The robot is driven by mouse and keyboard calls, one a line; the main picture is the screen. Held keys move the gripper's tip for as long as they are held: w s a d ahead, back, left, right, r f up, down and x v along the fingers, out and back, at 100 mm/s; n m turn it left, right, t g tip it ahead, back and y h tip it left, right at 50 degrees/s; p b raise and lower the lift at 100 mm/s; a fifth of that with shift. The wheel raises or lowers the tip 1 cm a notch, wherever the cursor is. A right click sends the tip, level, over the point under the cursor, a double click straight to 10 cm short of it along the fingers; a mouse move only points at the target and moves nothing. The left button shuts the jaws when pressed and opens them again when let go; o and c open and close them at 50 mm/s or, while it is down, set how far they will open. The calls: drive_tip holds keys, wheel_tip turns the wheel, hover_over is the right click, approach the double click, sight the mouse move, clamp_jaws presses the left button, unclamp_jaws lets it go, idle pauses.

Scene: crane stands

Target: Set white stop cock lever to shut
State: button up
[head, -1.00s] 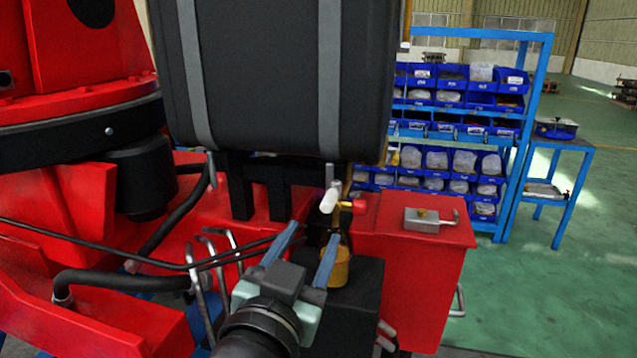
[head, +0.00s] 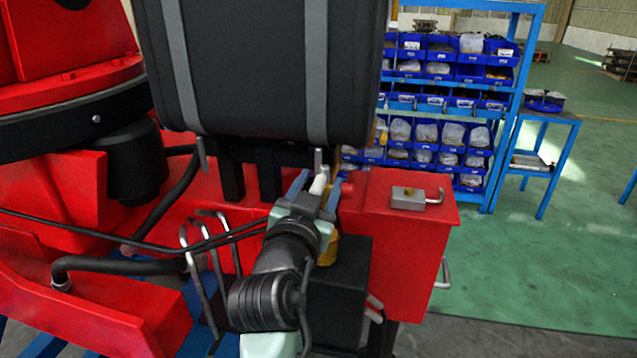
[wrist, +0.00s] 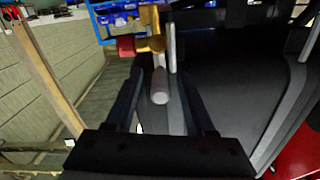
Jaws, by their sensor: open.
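The white stop cock lever (head: 319,181) stands below the black tank, partly hidden by my gripper. In the wrist view the lever (wrist: 160,88) is a pale rod on a brass pipe fitting (wrist: 150,28), with its rounded end toward the camera. My gripper (head: 316,188) is open, with one blue finger on each side of the lever. In the wrist view the lever's end lies between the fingers (wrist: 160,74); I cannot tell whether either finger touches it.
The black tank (head: 255,70) hangs just above and behind my gripper. A red box (head: 405,240) with a metal latch (head: 416,198) stands to the right. Bent metal levers (head: 205,250) and black hoses lie to the left. Blue bin shelves (head: 455,120) stand behind.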

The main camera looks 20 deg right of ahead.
clamp_jaws()
idle(1.4)
